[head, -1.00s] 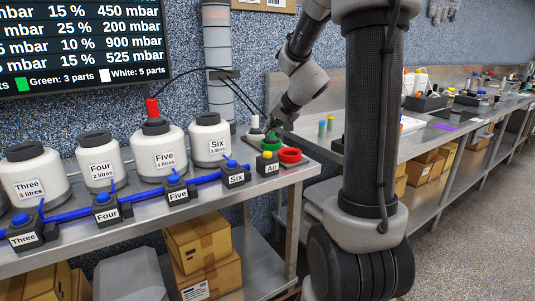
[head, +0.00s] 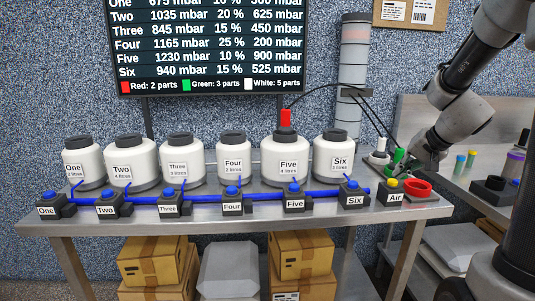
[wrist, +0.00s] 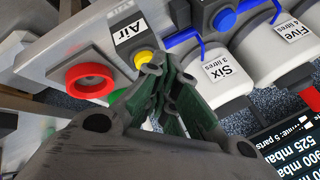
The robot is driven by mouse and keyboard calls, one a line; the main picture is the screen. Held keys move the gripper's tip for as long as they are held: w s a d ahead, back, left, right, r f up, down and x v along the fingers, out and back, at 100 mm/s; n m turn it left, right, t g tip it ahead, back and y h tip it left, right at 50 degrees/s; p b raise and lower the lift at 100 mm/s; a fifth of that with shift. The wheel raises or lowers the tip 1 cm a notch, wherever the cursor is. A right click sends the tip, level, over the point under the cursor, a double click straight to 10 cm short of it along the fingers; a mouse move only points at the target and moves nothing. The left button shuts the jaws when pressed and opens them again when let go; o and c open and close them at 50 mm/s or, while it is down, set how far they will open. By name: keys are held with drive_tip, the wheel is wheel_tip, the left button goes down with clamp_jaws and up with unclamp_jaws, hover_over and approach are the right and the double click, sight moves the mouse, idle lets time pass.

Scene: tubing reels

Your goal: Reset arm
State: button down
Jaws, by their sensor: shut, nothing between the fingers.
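My gripper (head: 407,167) is at the right end of the bench in the head view, beside the green cap (head: 398,154) and behind the red ring (head: 417,188). In the wrist view my gripper (wrist: 160,82) has its dark green fingers together, with nothing between them. The red ring (wrist: 90,82) lies left of the fingers there. The Air block with its yellow button (wrist: 143,60) is just beyond the fingertips. Whether the fingers touch the green cap cannot be told.
White containers labelled One to Six stand along the bench (head: 235,212), behind blue-buttoned blocks on a blue pipe. The Five container (head: 287,160) has a red cap with a black tube. A screen (head: 205,45) hangs behind. Boxes (head: 158,262) are below.

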drive_tip(key=s+a+r+n+g, duration=0.1)
drive_tip(key=s+a+r+n, duration=0.1)
drive_tip(key=s, duration=0.6)
drive_tip(key=s+a+r+n+h, duration=0.1)
drive_tip(key=s+a+r+n, duration=0.1)
drive_tip(key=s, duration=0.7)
drive_tip(key=s+a+r+n+g+h, duration=0.1)
drive_tip(key=s+a+r+n, duration=0.1)
drive_tip(key=s, duration=0.7)
drive_tip(key=shift+s+a+n+g, duration=0.2)
drive_tip(key=shift+n+g, duration=0.1)
drive_tip(key=shift+n, duration=0.3)
